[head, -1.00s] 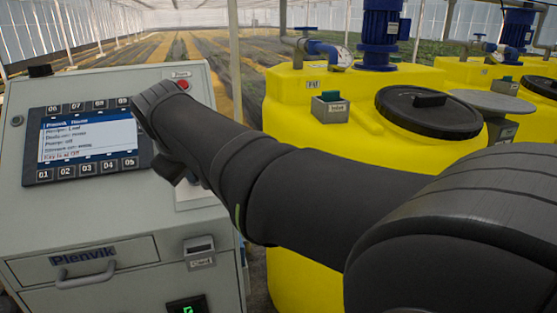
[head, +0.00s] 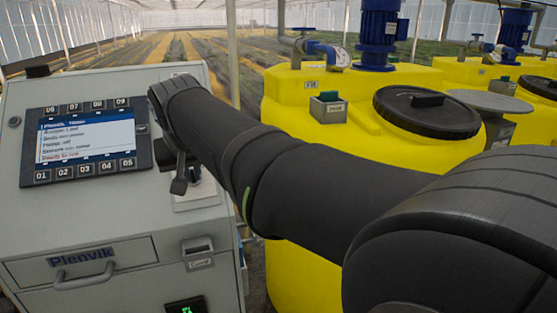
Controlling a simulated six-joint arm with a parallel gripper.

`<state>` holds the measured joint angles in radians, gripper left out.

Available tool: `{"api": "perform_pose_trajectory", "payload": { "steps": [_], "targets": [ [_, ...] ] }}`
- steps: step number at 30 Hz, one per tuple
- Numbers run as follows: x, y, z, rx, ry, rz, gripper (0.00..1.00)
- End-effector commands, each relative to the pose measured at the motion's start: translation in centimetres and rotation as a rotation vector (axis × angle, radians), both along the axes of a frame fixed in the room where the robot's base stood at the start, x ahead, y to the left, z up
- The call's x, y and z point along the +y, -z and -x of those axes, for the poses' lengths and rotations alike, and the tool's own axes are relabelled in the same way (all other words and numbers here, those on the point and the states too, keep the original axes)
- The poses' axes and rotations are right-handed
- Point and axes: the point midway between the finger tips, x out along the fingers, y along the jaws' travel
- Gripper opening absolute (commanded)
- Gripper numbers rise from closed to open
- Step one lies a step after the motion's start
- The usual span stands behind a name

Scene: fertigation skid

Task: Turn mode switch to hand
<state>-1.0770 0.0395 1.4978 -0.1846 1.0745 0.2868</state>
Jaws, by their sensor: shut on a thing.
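The mode switch (head: 194,174) is on a pale plate (head: 195,199) on the right of the grey control cabinet's sloping face. Only a small metallic part of it shows; its handle and setting are hidden. My gripper (head: 179,184) is at the switch, mostly behind my wrist, with a dark finger pointing down. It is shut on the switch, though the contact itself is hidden. The cabinet's display (head: 86,142) shows several lines of text, the lowest in a reddish colour and too blurred to read surely.
Numbered keys surround the display. A drawer marked Plenvik (head: 82,264) and a small slotted box (head: 198,248) are below. Yellow tanks (head: 300,135) with a black lid (head: 427,112) and blue motor (head: 380,30) stand close on the right, behind my arm.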

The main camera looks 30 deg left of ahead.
Motion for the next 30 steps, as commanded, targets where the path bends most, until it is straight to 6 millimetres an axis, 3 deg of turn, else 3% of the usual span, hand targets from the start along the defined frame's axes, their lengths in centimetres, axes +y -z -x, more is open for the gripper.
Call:
{"api": "perform_pose_trajectory", "payload": {
  "steps": [19, 20, 22, 30],
  "targets": [
    [-0.01, -0.06, -0.03, 0.024, 0.039, -0.027, 0.00],
    [-0.01, -0.06, -0.03, 0.024, 0.039, -0.027, 0.14],
    [-0.01, -0.05, -0.02, 0.024, 0.039, -0.027, 0.28],
    [-0.02, -0.05, -0.02, 0.025, 0.039, -0.026, 0.30]
  ]
}}
